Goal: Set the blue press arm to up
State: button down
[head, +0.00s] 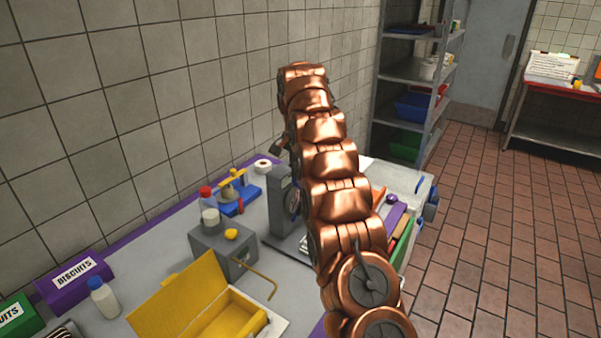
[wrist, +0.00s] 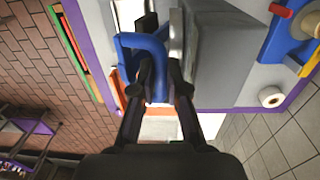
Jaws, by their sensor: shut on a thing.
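In the wrist view, the blue press arm (wrist: 125,62) is a bent blue bar beside a grey upright body (wrist: 215,50). My gripper (wrist: 160,80) is shut on it, with the dark fingers on either side of the bar. In the head view, the grey upright body (head: 280,196) with a round dial stands on the table, left of my copper arm. The blue press arm and my fingertips are hidden there behind my arm. I cannot tell from these frames how far up the press arm is.
A blue base with yellow and red parts (head: 238,198) stands left of the grey body. A white roll (head: 263,166) lies near the tiled wall. A grey box (head: 222,247) and an open yellow box (head: 195,305) are nearer. Shelves (head: 420,70) stand behind.

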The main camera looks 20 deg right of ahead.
jog(key=shift+f, duration=0.35)
jog(key=c, duration=1.5)
grip_release()
jog(key=shift+w, duration=0.15)
jog(key=o, duration=0.3)
jog(key=shift+r, duration=0.2)
jog(key=shift+d, duration=0.1)
